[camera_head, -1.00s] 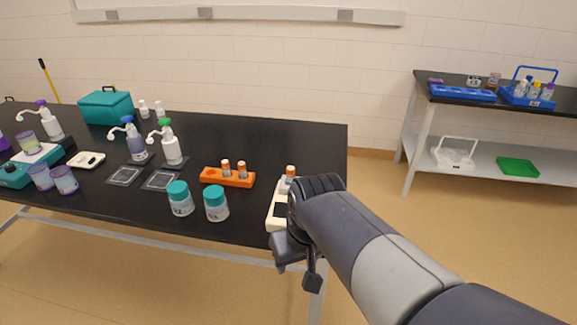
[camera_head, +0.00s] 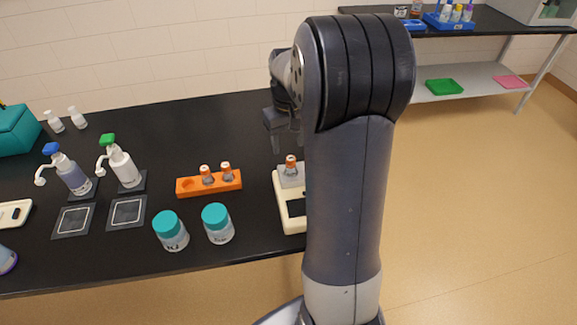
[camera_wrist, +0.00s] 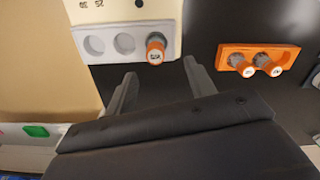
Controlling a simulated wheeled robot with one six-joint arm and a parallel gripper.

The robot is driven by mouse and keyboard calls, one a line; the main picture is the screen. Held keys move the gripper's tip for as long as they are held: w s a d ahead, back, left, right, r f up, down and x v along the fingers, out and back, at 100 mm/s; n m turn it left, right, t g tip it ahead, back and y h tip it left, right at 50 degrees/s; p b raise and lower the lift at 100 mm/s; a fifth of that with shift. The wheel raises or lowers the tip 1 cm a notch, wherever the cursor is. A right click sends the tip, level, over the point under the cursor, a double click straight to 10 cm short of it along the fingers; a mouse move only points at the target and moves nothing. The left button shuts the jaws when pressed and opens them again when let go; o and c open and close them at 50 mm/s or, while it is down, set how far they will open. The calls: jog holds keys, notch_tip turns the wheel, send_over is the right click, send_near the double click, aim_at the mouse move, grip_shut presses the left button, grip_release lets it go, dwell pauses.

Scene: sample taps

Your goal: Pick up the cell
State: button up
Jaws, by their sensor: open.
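An orange-capped cell (camera_head: 291,164) stands in the grey holder block of a cream meter (camera_head: 286,213); in the wrist view the cell (camera_wrist: 155,50) sits in one end hole, with two empty holes beside it. Two similar capped cells (camera_head: 206,176) (camera_head: 226,173) stand in an orange rack (camera_head: 187,188) to the left; they also show in the wrist view (camera_wrist: 242,66) (camera_wrist: 268,64). My gripper (camera_head: 286,142) is open and empty, above the table near the meter's cell. In the wrist view its fingers (camera_wrist: 161,78) point towards that cell, apart from it. My arm hides part of the meter.
Two teal-lidded jars (camera_head: 171,231) (camera_head: 218,223) stand at the table's front edge. Pump bottles (camera_head: 73,174) (camera_head: 124,166) stand further left. The black tabletop (camera_head: 210,130) behind the rack is clear. A second bench (camera_head: 470,35) stands at the back right.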

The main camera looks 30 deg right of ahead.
aim_at(291, 158)
jog(key=shift+f, duration=0.95)
jog(key=shift+s+d+f+p, duration=0.15)
jog(key=shift+f+p, duration=0.2)
jog(key=shift+f, duration=1)
jog(key=shift+s+d+f+p, duration=0.1)
jog(key=shift+f+p, duration=0.25)
jog(key=shift+f, duration=1)
jog(key=shift+c, duration=0.2)
jog(key=c, duration=0.9)
